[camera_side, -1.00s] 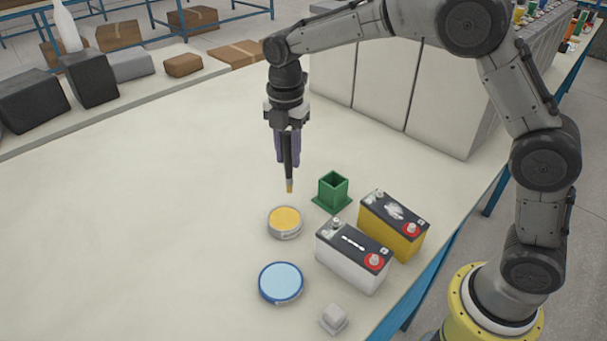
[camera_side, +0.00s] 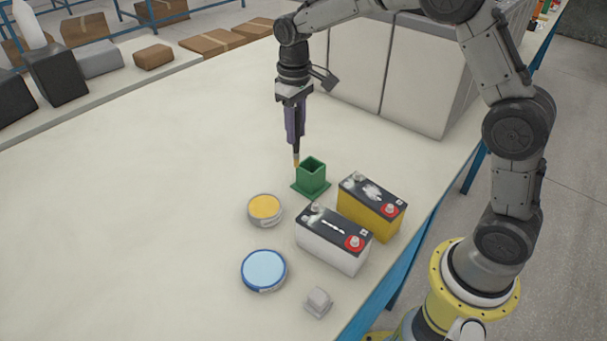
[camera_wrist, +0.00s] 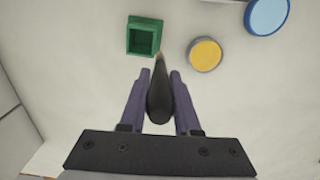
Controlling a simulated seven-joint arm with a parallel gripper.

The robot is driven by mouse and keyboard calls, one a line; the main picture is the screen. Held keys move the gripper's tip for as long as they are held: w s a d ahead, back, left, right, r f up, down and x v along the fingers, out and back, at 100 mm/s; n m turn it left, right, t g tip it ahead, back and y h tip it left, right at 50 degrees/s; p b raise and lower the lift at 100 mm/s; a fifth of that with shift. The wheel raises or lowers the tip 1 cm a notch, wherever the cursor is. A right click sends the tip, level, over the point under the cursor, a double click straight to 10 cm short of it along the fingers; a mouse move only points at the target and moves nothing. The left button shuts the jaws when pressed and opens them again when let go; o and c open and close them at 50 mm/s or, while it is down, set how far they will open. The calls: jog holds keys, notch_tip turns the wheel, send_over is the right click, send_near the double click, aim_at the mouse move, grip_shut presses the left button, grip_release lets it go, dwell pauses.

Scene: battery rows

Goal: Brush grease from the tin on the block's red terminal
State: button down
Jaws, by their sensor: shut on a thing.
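My gripper (camera_side: 296,138) has purple fingers shut on a dark-handled brush (camera_wrist: 160,100), which points down with a tan tip. In the side view the brush tip (camera_side: 296,161) shows just left of the green holder, seemingly above the table. The open tin of yellow grease (camera_side: 264,207) stands in front of it to the left; it also shows in the wrist view (camera_wrist: 205,54). Two battery blocks stand at the right: a white one (camera_side: 329,249) with a red terminal (camera_side: 355,243), and a yellow one (camera_side: 365,217) with a red terminal (camera_side: 390,209). I cannot tell whether the tip carries grease.
A square green holder (camera_side: 311,178) with an open top stands close to the brush. A blue round tin (camera_side: 264,270) and a small grey block (camera_side: 318,302) are in front. Boxes (camera_side: 153,56) lie far left; grey panels (camera_side: 355,65) stand behind.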

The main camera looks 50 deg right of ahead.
jog(key=m, duration=0.4)
jog(key=shift+f, duration=0.1)
jog(key=shift+s, duration=0.25)
jog(key=s+a+r+y, duration=0.1)
jog(key=s+a+r, duration=0.2)
jog(key=s, duration=0.4)
jog(key=s+a+r+g, duration=0.1)
jog(key=s+a+r, duration=0.15)
jog(key=s, duration=0.55)
jog(key=s+a+r+y, duration=0.1)
jog(key=s+a+r, duration=0.2)
jog(key=s, duration=0.4)
jog(key=shift+s+d+f, duration=0.1)
jog(key=shift+f, duration=1.35)
jog(key=shift+s+d+f, duration=0.1)
jog(key=shift+f, duration=1.3)
jog(key=shift+f, duration=0.55)
jog(key=shift+w, duration=0.3)
jog(key=shift+s, duration=0.45)
jog(key=shift+w, duration=0.45)
